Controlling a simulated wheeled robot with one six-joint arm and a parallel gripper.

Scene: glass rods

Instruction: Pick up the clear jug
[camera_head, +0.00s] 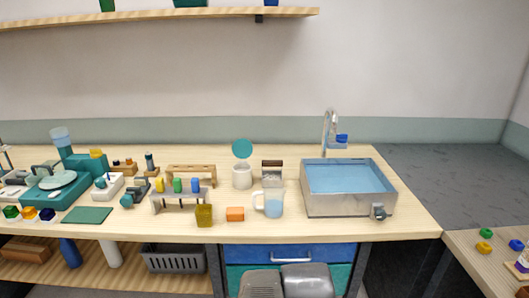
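The clear jug (270,204) stands upright on the wooden counter, left of the sink. It is see-through with a pale blue tint, and its handle is on its left side. Parts of my own arm may show at the bottom middle, but my gripper's fingers are not in view. Nothing touches the jug that I can see.
A metal sink (308,205) with blue water stands right of the jug. The counter (270,232) is clear in front.

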